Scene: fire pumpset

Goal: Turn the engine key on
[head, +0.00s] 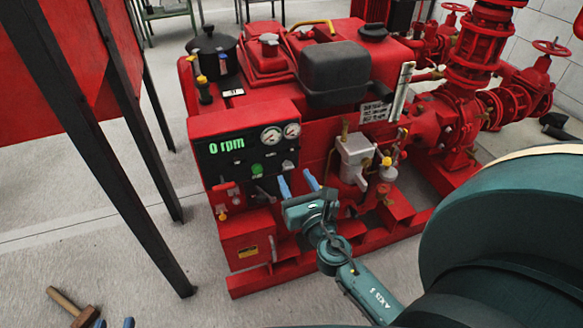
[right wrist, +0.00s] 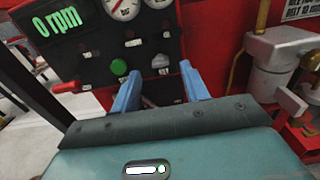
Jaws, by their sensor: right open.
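The black control panel (head: 247,150) on the red pumpset has a green display reading 0 rpm. A small grey key-like knob (head: 288,165) sits at its lower right; it also shows in the right wrist view (right wrist: 161,62), right of a green button (right wrist: 119,67). My right gripper (head: 297,183) is open and empty, just in front of and below the knob. In the right wrist view its blue fingers (right wrist: 161,84) stand apart, with the knob beyond the gap, not between them.
Two round gauges (head: 281,134) sit above the knob. A grey pump unit (head: 355,155) with pipes stands right of the panel. A wooden-handled hammer (head: 72,305) lies at lower left. Floor before the pumpset is mostly clear.

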